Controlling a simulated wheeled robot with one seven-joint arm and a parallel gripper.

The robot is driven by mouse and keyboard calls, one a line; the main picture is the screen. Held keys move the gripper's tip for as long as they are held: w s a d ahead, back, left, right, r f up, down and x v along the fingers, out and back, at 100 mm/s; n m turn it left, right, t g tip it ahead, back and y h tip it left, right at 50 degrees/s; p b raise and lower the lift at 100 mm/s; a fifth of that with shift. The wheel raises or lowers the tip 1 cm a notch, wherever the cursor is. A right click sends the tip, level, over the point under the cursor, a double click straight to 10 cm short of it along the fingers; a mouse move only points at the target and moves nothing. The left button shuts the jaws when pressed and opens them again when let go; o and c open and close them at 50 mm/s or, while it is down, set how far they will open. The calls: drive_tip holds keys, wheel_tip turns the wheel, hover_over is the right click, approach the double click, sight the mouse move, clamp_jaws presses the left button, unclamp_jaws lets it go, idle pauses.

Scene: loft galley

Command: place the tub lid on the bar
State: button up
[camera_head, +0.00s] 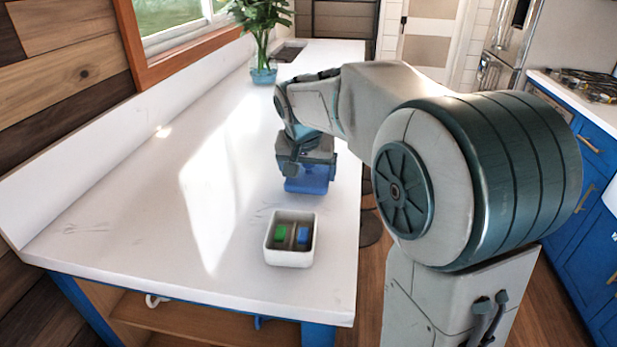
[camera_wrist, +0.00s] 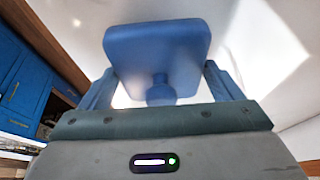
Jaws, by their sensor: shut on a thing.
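The blue tub lid (camera_head: 307,186) is in my gripper (camera_head: 305,168), over the white bar (camera_head: 130,215) near its right edge. In the wrist view the lid (camera_wrist: 157,45) is a rounded square plate with a knob (camera_wrist: 160,92) between the two blue fingers of my gripper (camera_wrist: 160,88). My gripper is shut on the knob. The lid is low over the bar; I cannot tell whether it touches the surface. A small white tub (camera_head: 290,257), open at the top, stands nearer on the bar, with a green block (camera_head: 280,232) and a blue block (camera_head: 303,236) inside.
A plant in a glass vase (camera_head: 264,72) stands at the far end of the bar, by a dark sink opening (camera_head: 289,53). The bar's left and middle are clear. A blue counter with a hob (camera_head: 585,82) is across the aisle at right.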

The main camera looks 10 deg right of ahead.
drive_tip(key=shift+f, duration=1.2)
drive_tip(key=shift+f, duration=0.1)
drive_tip(key=o, duration=0.8)
drive_tip(key=shift+r, duration=0.45)
drive_tip(key=v, duration=1.1)
drive_tip(key=shift+s, duration=0.3)
drive_tip(key=shift+r, duration=0.15)
